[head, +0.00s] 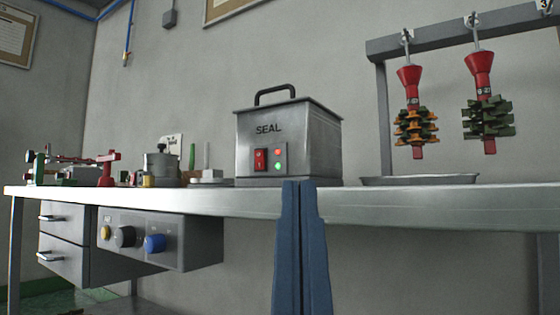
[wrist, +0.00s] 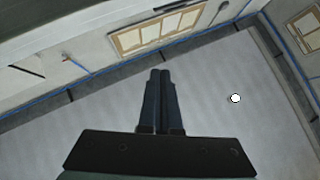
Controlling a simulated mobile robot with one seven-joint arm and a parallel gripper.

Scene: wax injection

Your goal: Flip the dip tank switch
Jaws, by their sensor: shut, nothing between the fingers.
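The dip tank (head: 290,140) is a grey metal box with a lid, a dark handle and the word SEAL, standing on the bench. Its red switch (head: 261,160) is on the front face, left of a small panel with a red and a green light (head: 278,160). My gripper (head: 299,184) points up in front of the bench edge, just below the tank front in the head view. Its blue fingers are together and empty. In the wrist view the gripper (wrist: 160,72) is also shut, with no tank or switch in sight.
The bench (head: 420,205) spans the view. Two red wax trees (head: 411,110) (head: 484,105) hang from a rack (head: 455,40) over a shallow tray (head: 420,180) at right. A clamp (head: 107,167) and a small pot (head: 161,165) stand at left, above a knob panel (head: 160,240).

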